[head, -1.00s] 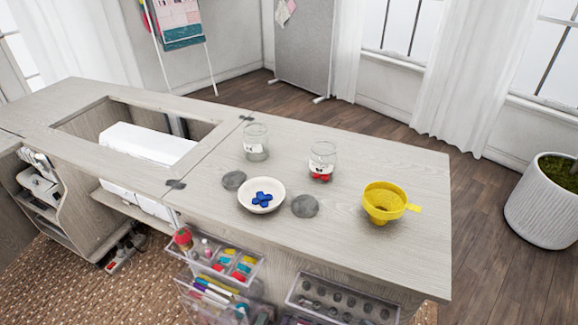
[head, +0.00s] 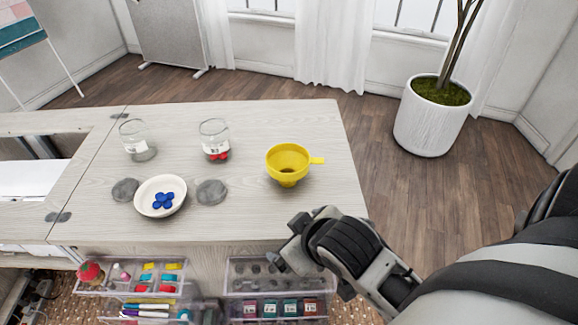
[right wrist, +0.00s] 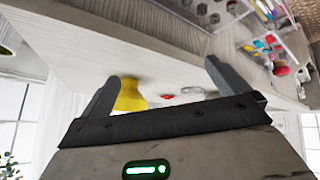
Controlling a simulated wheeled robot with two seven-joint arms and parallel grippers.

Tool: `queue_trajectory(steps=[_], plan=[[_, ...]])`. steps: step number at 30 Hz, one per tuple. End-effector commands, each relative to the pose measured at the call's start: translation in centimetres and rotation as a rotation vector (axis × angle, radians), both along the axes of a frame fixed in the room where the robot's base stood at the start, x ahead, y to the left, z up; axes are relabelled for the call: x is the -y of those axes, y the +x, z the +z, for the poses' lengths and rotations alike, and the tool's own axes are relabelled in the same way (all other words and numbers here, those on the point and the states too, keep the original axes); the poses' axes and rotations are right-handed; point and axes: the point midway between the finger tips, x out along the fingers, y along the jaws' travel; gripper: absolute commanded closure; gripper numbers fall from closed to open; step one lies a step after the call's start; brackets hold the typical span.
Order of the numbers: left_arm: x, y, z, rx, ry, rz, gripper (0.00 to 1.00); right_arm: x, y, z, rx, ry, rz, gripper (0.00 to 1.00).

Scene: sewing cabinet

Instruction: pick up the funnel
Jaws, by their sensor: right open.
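The yellow funnel (head: 288,163) sits upright on the pale wooden cabinet top near its right end, its wide mouth up and its tab pointing right. My right gripper (head: 281,244) is in front of the cabinet's front edge, below the funnel in the head view and apart from it. In the right wrist view my right gripper (right wrist: 162,74) is open with nothing between its fingers. Part of the funnel (right wrist: 130,97) shows beyond the left finger, which hides some of it. My left gripper is not in view.
Left of the funnel stand a glass jar with red pieces (head: 215,140), an empty-looking jar (head: 137,140), a white bowl of blue pieces (head: 160,208) and two grey discs. Organiser trays (head: 150,275) hang on the cabinet front. A potted plant (head: 430,120) stands right.

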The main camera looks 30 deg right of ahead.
Motion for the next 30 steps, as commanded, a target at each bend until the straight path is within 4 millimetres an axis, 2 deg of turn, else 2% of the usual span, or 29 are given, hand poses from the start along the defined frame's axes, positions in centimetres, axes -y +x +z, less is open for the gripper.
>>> queue_trajectory(steps=[1,5,8,11,14,16,18,20,21,23,25,26,28,29,30], plan=[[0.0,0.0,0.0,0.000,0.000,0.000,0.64,0.1,1.8,1.0,0.075,-0.026,0.011,0.00],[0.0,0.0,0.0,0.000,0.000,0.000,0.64,-0.1,6.1,4.1,0.282,-0.092,0.053,0.00],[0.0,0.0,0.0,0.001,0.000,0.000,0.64,-0.7,9.4,7.3,0.466,-0.148,0.104,0.00],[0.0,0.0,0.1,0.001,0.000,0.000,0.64,-2.0,12.5,11.4,0.679,-0.220,0.184,0.00],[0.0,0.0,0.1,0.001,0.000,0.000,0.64,-4.5,15.1,16.8,0.944,-0.318,0.318,0.00],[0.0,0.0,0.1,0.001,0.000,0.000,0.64,-7.4,16.2,20.9,1.162,-0.407,0.469,0.00],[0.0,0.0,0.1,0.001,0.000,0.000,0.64,-11.0,16.2,24.3,1.377,-0.513,0.673,0.00],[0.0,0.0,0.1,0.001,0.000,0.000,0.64,-14.1,15.5,25.8,1.526,-0.610,0.882,0.00],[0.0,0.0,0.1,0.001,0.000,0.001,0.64,-16.0,14.9,26.0,1.603,-0.677,1.037,0.00],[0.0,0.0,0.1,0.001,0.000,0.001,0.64,-18.2,14.0,25.3,1.674,-0.777,1.290,0.00],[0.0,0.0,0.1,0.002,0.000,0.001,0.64,-19.3,13.4,23.0,1.681,-0.896,1.611,0.00],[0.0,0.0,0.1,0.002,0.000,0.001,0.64,-19.2,13.3,21.7,1.654,-0.946,1.754,0.00],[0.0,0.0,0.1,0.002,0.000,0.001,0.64,-17.6,13.8,18.5,1.515,-1.048,2.086,0.00],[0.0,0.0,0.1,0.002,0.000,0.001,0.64,-16.3,14.1,17.3,1.425,-1.086,2.221,0.00],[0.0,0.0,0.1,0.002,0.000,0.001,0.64,-14.1,14.7,15.7,1.277,-1.124,2.389,0.00]])
